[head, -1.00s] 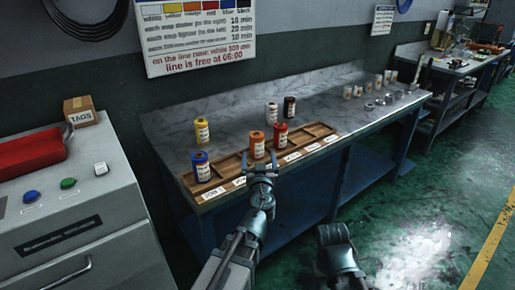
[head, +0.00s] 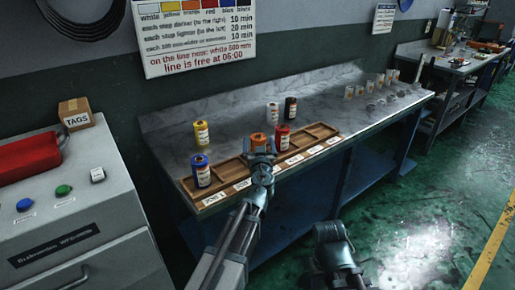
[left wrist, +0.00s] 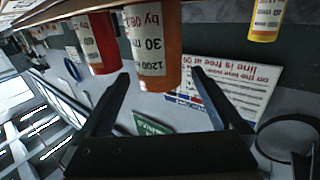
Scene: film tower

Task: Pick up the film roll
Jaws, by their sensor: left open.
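Several film rolls stand upright on and behind a wooden tray (head: 320,131) on the bench. The orange roll (head: 258,139) and red roll (head: 282,138) stand in the tray's middle, the blue roll (head: 202,170) at its left end. A yellow roll (head: 201,133), a white roll (head: 272,113) and a black roll (head: 291,107) stand behind. My left gripper (head: 261,153) is open, just in front of the orange roll and hiding its lower part. In the left wrist view the orange roll (left wrist: 152,45) shows just beyond and between the open fingers. My right gripper (head: 331,235) is low in front of the bench.
The tray's front edge carries white labels. Clear cups (head: 380,82) stand at the bench's far right. A grey cabinet with buttons (head: 75,220) and a TAGS box (head: 75,111) is at left. A sign (head: 195,35) hangs on the wall. The bench's middle is mostly clear.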

